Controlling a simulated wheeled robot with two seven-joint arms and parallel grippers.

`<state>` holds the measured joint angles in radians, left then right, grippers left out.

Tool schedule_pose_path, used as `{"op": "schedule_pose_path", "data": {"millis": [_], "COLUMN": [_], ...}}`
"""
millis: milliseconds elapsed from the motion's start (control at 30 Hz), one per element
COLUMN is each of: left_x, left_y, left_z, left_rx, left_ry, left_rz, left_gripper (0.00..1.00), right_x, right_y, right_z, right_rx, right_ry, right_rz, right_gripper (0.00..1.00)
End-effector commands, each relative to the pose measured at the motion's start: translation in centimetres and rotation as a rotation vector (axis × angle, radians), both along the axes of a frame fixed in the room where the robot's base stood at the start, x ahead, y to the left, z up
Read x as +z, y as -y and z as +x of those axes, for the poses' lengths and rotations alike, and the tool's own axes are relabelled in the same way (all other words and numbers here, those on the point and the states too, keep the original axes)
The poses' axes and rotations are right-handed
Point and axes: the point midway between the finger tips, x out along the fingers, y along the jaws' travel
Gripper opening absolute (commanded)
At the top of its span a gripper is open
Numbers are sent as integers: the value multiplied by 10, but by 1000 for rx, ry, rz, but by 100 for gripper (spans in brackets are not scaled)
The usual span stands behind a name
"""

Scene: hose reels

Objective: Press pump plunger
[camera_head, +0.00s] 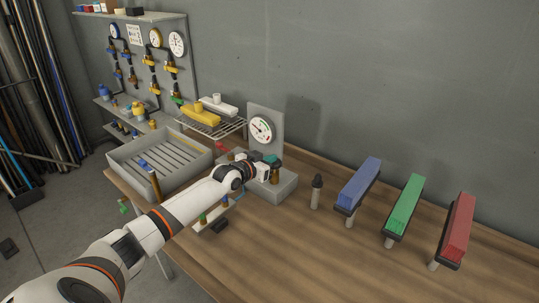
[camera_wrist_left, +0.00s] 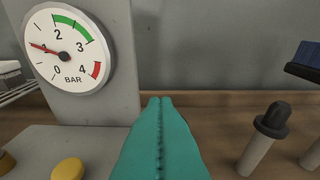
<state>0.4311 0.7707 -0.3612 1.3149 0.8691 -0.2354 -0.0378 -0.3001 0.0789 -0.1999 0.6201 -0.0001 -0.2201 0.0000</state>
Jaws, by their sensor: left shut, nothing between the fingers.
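The pump unit is a grey box (camera_head: 288,187) on the bench with an upright gauge panel (camera_head: 252,113). Its round dial (camera_wrist_left: 68,48) has the red needle near 1 bar. A yellow round knob (camera_wrist_left: 68,169) stands on the box, left of my fingers in the wrist view; I cannot tell if it is the plunger. A dark-and-amber upright part (camera_head: 276,174) shows at the box's right side in the head view. My left gripper (camera_head: 270,158) is over the box, in front of the panel. Its teal fingers (camera_wrist_left: 160,105) are shut together and empty. Contact with the box cannot be seen.
A dark-capped post (camera_head: 316,191) stands right of the box. Blue (camera_head: 358,182), green (camera_head: 404,203) and red (camera_head: 457,227) blocks sit on supports farther right. A slatted grey tray (camera_head: 123,168) lies left. A rack (camera_head: 240,127) holds yellow and white items. The front right bench is clear.

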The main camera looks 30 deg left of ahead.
Motion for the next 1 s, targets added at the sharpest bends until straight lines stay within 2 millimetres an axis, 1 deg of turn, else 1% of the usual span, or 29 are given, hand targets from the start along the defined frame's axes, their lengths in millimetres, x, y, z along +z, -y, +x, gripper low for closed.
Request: {"op": "schedule_pose_path", "data": {"millis": [33, 233, 367, 467, 667, 700, 1000], "left_x": [-4, -4, -1, 11, 52, 38, 52], "left_y": [0, 0, 1, 2, 5, 5, 0], "left_z": [-1, -1, -1, 0, 6, -6, -60], "left_rx": [0, -1, -1, -1, 1, -1, -1], "left_ry": [-11, -14, -14, -13, -6, -12, -7], "left_rz": [1, 1, 1, 1, 1, 2, 3], "left_gripper": [0, 0, 0, 0, 0, 0, 0], "right_x": [0, 1, 5, 14, 46, 34, 23], "right_y": [0, 0, 0, 0, 0, 0, 0], "right_z": [0, 0, 0, 0, 0, -1, -1], "right_rx": [0, 0, 0, 0, 0, 0, 0], "right_ry": [0, 0, 0, 0, 0, -1, -1], "right_rz": [0, 0, 0, 0, 0, 1, 1], "right_gripper": [43, 43, 43, 43, 43, 43, 43]}}
